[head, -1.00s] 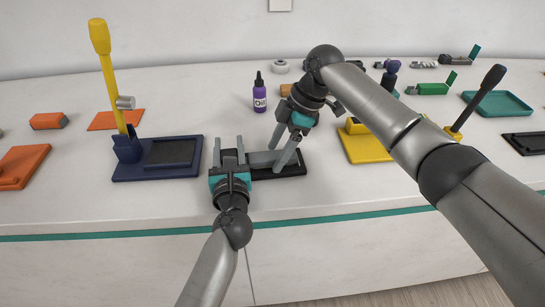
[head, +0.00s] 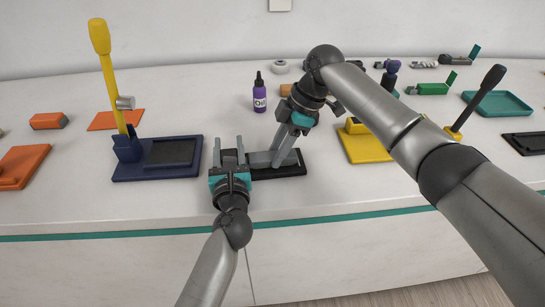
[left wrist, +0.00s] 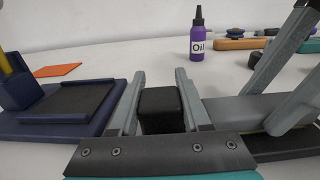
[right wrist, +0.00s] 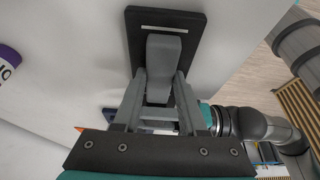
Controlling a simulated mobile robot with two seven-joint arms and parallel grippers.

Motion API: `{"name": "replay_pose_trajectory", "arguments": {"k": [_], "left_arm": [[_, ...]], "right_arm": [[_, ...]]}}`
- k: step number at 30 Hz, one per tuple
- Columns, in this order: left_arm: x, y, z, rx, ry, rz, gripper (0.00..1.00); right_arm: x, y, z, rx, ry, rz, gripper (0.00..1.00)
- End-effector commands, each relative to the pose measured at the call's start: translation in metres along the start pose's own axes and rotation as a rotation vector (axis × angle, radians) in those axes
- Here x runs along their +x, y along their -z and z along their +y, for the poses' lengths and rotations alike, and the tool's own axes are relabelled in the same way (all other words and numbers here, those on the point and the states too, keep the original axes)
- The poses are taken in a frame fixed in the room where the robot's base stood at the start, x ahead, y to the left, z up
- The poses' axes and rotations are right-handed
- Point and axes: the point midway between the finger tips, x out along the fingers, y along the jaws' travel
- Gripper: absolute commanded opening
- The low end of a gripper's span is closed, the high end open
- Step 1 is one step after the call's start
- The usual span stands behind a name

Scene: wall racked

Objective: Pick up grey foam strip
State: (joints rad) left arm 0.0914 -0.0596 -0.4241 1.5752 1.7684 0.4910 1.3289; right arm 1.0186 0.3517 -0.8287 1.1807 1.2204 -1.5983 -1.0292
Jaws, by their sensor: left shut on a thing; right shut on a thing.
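The grey foam strip (head: 259,158) lies along a black tray (head: 290,170) near the table's front edge. It also shows in the left wrist view (left wrist: 232,108) and the right wrist view (right wrist: 164,50). My right gripper (head: 281,158) reaches down from above and is shut on the strip, with one finger on each side. My left gripper (head: 228,150) is shut on a black block (left wrist: 160,110) at the tray's left end. The strip's end between the right fingers is partly hidden.
A dark blue base (head: 193,160) with a yellow lever (head: 108,75) stands close to the left. A purple oil bottle (head: 260,95) stands behind the tray. The front strip of table is clear.

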Motion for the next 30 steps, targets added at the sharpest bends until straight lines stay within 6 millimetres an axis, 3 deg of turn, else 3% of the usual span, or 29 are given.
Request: {"name": "replay_pose_trajectory", "arguments": {"k": [8,21,30], "left_arm": [[0.0,-0.001,0.0,0.0,0.001,-0.001,0.0],[0.0,0.0,0.0,0.0,0.0,-0.001,0.0],[0.0,0.0,0.0,0.0,0.0,-0.001,0.0]], "right_arm": [[-0.004,0.002,0.0,-0.001,-0.001,0.0,0.0],[-0.077,0.033,0.001,-0.003,-0.004,0.001,0.0],[-0.097,0.041,0.0,-0.002,0.0,0.001,0.0]]}}
